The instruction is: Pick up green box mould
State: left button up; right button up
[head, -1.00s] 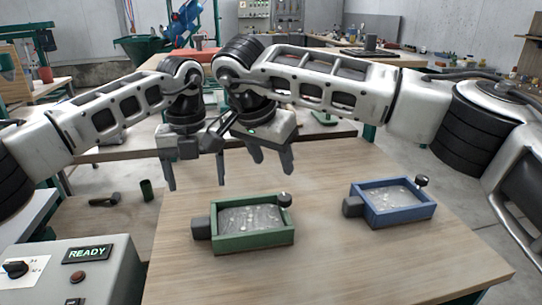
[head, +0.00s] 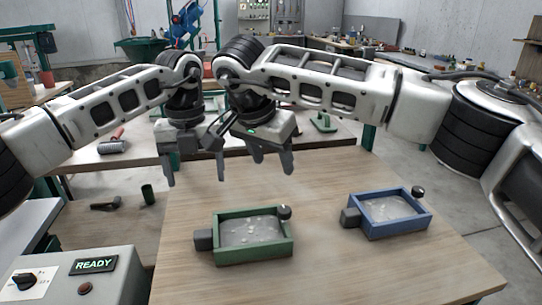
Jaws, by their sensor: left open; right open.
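The green box mould (head: 254,256) sits on the wooden table in the head view, left of the table's middle. It is an open frame with grey, speckled material inside, a dark block at its left side and a dark round knob at its far right corner. My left gripper (head: 195,182) is open and empty, above and behind the green mould, a little to its left. My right gripper (head: 271,172) is open and empty, above and behind the mould, a little to its right. The two grippers are close together. Neither touches the mould.
A blue box mould (head: 400,228) sits on the same table (head: 330,270) to the right, with bare wood between the two. A second bench with tools stands behind.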

aim_at(248, 235)
jog(key=k, duration=1)
